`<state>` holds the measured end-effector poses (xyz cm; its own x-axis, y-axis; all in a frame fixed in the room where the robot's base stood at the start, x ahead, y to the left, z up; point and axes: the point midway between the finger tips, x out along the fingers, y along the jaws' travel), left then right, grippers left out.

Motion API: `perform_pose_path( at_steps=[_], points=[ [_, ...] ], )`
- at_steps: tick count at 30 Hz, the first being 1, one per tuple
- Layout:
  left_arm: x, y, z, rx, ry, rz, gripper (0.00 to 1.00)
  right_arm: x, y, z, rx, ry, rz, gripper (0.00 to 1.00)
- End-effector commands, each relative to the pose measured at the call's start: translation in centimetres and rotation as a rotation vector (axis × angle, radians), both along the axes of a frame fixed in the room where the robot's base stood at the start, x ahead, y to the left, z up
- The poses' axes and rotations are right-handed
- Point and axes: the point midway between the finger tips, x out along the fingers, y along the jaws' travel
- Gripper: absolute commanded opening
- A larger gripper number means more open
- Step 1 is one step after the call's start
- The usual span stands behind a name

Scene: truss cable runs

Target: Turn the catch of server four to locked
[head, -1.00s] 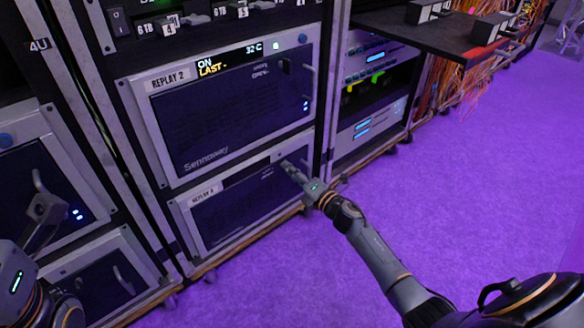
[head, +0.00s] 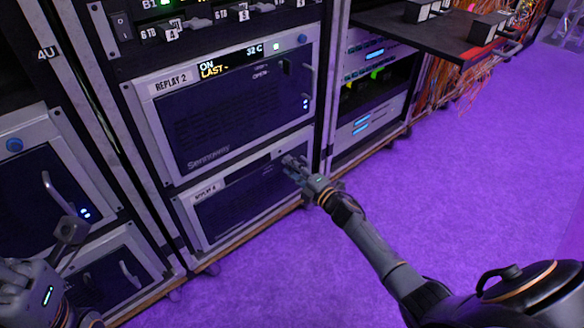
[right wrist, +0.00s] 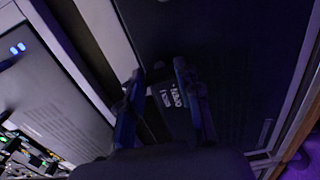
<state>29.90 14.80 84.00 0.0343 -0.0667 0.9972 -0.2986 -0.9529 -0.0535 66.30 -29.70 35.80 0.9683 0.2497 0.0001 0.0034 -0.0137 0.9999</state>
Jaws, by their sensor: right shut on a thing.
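Server four is the lower unit labelled REPLAY 4 (head: 235,207), a dark panel in a grey frame below REPLAY 2. My right gripper (head: 288,163) is at its upper right corner, shut on the catch. The fingers hide most of the catch, so I cannot read its angle. In the right wrist view the two dark fingers (right wrist: 158,75) stand on either side of a dark part with small pale markings between them; the view is dim. My left gripper (head: 72,230) is at the far left, in front of the neighbouring rack; its jaw opening is unclear.
REPLAY 2 (head: 235,115) sits directly above, with its own catch (head: 286,66) and handle (head: 308,82). A dark shelf (head: 440,35) juts out at upper right, with orange cables (head: 455,85) beside it. The purple floor (head: 470,180) to the right is open.

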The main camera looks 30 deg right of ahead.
Motion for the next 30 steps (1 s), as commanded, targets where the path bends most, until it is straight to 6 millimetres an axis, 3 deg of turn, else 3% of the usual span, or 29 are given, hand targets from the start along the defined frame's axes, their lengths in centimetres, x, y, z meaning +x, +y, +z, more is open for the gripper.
perform_pose_path(
  at_steps=[7,8,11,23,30],
  points=[
    [0.0,0.0,0.0,0.000,-0.001,0.000,0.00,0.0,-0.1,-0.1,0.003,0.002,-0.002,0.02],
    [0.0,0.0,0.0,0.000,-0.001,0.000,0.00,0.0,-0.1,-0.1,0.003,0.002,-0.003,0.36],
    [0.0,0.0,0.0,0.000,-0.001,0.000,0.00,0.0,-0.1,-0.1,0.003,0.002,-0.002,0.56],
    [-0.1,0.1,0.1,0.000,-0.004,0.002,0.00,-0.6,-0.2,-0.1,0.000,0.001,-0.001,0.57],
    [-0.1,0.0,0.0,0.000,-0.003,0.001,0.00,-4.6,-1.2,-0.2,0.000,0.004,-0.001,0.57]
  ],
)
